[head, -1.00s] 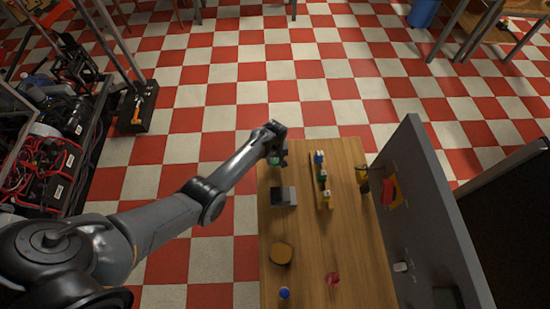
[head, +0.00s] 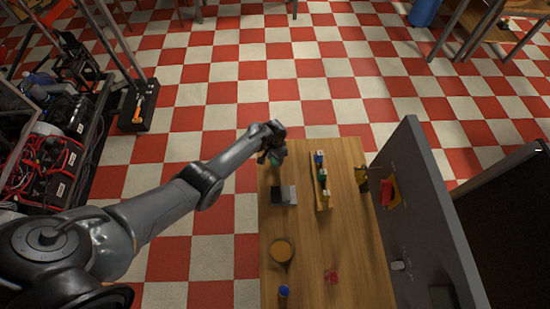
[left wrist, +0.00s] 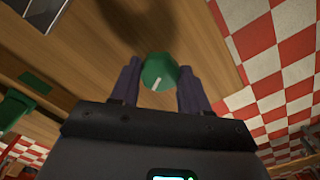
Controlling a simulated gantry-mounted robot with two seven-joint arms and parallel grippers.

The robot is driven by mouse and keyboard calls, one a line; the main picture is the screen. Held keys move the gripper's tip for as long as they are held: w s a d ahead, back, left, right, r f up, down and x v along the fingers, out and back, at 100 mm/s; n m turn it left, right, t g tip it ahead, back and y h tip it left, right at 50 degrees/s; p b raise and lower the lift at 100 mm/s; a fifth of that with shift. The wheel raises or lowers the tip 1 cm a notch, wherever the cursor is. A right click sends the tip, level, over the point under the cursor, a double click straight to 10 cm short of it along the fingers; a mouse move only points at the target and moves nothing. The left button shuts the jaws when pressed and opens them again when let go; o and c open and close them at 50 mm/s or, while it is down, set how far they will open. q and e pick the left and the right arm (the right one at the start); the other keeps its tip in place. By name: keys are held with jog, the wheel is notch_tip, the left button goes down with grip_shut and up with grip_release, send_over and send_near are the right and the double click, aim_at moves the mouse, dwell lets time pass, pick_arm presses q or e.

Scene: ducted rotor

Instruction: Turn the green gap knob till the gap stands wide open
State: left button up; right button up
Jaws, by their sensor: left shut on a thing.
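The green gap knob (left wrist: 158,72) shows in the left wrist view as a round green disc with a white mark on its face. The mark points down toward the gripper body. My left gripper (left wrist: 160,76) has one dark finger on each side of the knob and is shut on it. In the head view the left gripper (head: 271,153) is at the far left corner of the wooden table and hides most of the knob. A black and light grey block (head: 284,195) sits just nearer; I cannot tell how wide any gap stands. My right gripper is not in view.
The wooden table (head: 312,250) carries a rack of coloured pieces (head: 321,182), a round tan disc (head: 281,251), a blue-capped item (head: 284,291) and a red item (head: 331,277). A tall grey panel (head: 420,205) stands along the right side.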

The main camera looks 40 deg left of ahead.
pick_arm(q)
jog(key=m, duration=0.3)
jog(key=shift+m, duration=0.3)
jog(key=shift+a+m+b, duration=0.1)
jog(key=shift+m+b, duration=0.25)
jog(key=shift+m, duration=0.85)
jog(key=o, duration=1.1)
jog(key=shift+c, duration=0.2)
jog(key=shift+r, duration=0.1)
notch_tip(320, 180, up, 11)
jog(key=p, duration=0.4)
jog(key=shift+f, duration=0.2)
